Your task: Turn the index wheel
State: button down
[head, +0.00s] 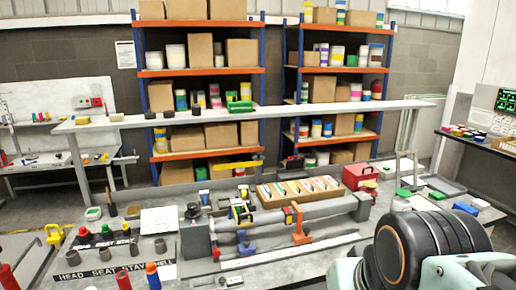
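A grey bench fixture stands in the lower middle of the head view, with a long horizontal tube (290,212) running to the right. At its left end is a grey block (195,240) with a dark round knob (193,211) on top. I cannot tell whether this knob is the index wheel; no other part is clearly a wheel. Blue, yellow and orange clamps sit along the tube. My arm fills the lower right corner as a large black rounded joint with an orange ring. My gripper is not in view.
A long grey shelf (385,106) spans above the bench. A wooden tray (265,198) and a red box (361,177) stand behind the tube. Bottles and cups crowd the left front. Racks with boxes and cans (205,72) stand at the back.

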aim_at(192, 212)
jog(key=i+j, duration=0.4)
jog(key=j, duration=0.15)
jog(key=i+j, duration=0.45)
jog(key=k+u, duration=0.25)
jog(key=u, duration=0.2)
jog(key=i+j+z, duration=0.1)
jog(key=i+z, duration=0.15)
jog(key=z, duration=0.2)
